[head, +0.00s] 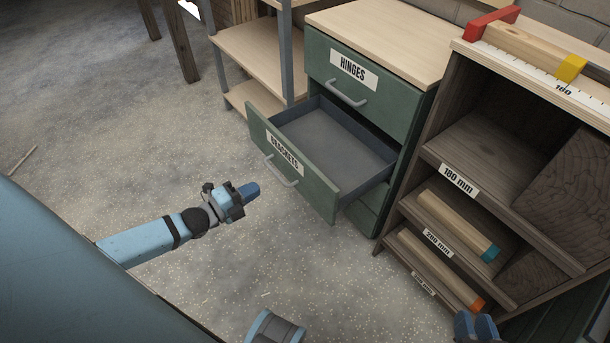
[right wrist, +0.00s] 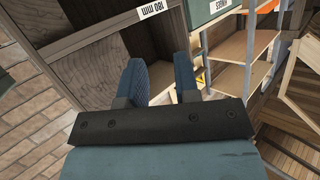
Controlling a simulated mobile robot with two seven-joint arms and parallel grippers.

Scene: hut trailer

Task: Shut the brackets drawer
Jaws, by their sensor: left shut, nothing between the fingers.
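The brackets drawer (head: 312,184) is pulled well out of the green cabinet (head: 391,104) in the head view. Its green front has a BRACKETS label and a grey bar handle (head: 281,172). The visible grey inside is empty. My left gripper (head: 250,190) is shut and empty, in front of the drawer's left half and apart from it. My right gripper (head: 476,326) is at the bottom right edge of the head view, by the wooden rack. In the right wrist view its two blue fingers (right wrist: 160,76) stand apart with nothing between them.
The hinges drawer (head: 356,88) above is shut. A wooden rack (head: 452,92) with labelled shelves and wood pieces stands right of the cabinet. An open shelf unit (head: 258,54) stands left of it. The speckled floor (head: 130,130) at left is mostly clear.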

